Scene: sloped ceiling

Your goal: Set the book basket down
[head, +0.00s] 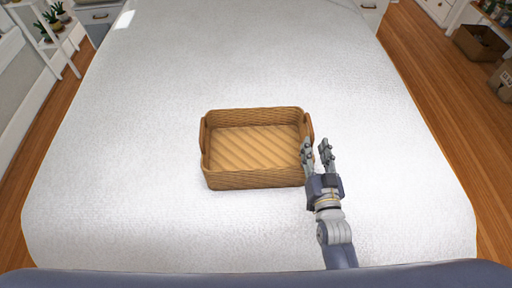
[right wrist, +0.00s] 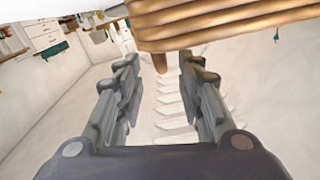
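The basket (head: 254,180) is a tan woven, rectangular tray-like basket with brown handles at its left and right ends. In the head view it looks level and empty on the white bed (head: 130,150), with no book in it. My right gripper (head: 317,148) is at its right end, beside the right handle (head: 309,126), with its fingers apart. In the right wrist view the right gripper (right wrist: 165,95) is open, with nothing clasped. The basket's wall (right wrist: 230,25) crosses the top right there, and a brown handle part (right wrist: 186,62) shows beyond the fingertips. My left gripper is out of view.
The bed around the basket is clear. A white plant stand (head: 62,45) is at the far left. Cardboard boxes (head: 478,43) stand on the wood floor (head: 425,65) at the right.

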